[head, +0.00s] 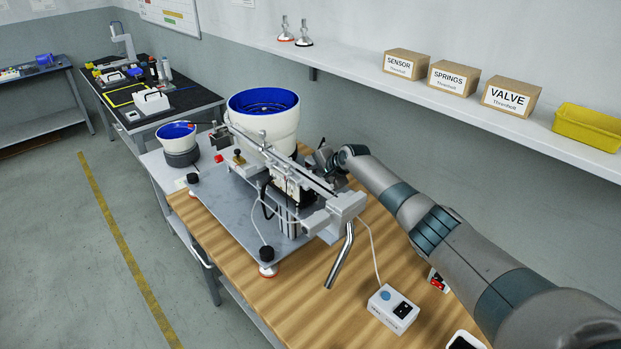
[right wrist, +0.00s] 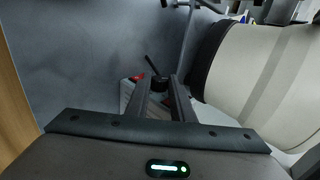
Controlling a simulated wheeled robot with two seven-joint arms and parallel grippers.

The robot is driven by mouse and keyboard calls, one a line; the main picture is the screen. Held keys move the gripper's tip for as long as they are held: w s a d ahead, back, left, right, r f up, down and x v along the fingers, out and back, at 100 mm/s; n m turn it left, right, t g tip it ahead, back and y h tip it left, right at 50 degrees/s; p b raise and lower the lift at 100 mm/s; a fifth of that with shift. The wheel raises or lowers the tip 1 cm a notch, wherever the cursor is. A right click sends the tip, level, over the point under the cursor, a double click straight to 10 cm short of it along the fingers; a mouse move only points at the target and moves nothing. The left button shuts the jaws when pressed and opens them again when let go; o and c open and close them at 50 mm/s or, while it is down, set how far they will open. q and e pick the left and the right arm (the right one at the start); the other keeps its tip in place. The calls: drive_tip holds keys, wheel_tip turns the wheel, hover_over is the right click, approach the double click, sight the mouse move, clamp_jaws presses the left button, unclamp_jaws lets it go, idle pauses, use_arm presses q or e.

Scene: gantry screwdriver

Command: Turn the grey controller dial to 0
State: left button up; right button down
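In the right wrist view, a grey controller box (right wrist: 127,92) with a red switch (right wrist: 137,78) stands beside the big cream bowl. Its dark dial (right wrist: 159,83) shows between the tips of my right gripper (right wrist: 160,80). The two fingers are apart, one on each side of the dial; I cannot tell if they touch it. The dial's marking cannot be read. In the head view, my right gripper (head: 324,157) is behind the gantry screwdriver (head: 290,180) and partly hidden, and the grey controller there is hidden. My left gripper is not in view.
The big bowl feeder (head: 265,125) stands close to my right gripper. A white box with a blue dial (head: 385,296) and a black switch sits on the wooden table (head: 330,310). A shelf (head: 450,95) with labelled boxes runs along the wall above my right arm.

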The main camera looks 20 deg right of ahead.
drive_tip(key=shift+w+a+r+g, duration=0.1)
drive_tip(key=shift+w+r+g, duration=0.05)
drive_tip(key=shift+g, duration=0.35)
drive_tip(key=c, duration=1.5)
unclamp_jaws()
drive_tip(key=shift+c, duration=0.2)
drive_tip(key=shift+r, duration=0.1)
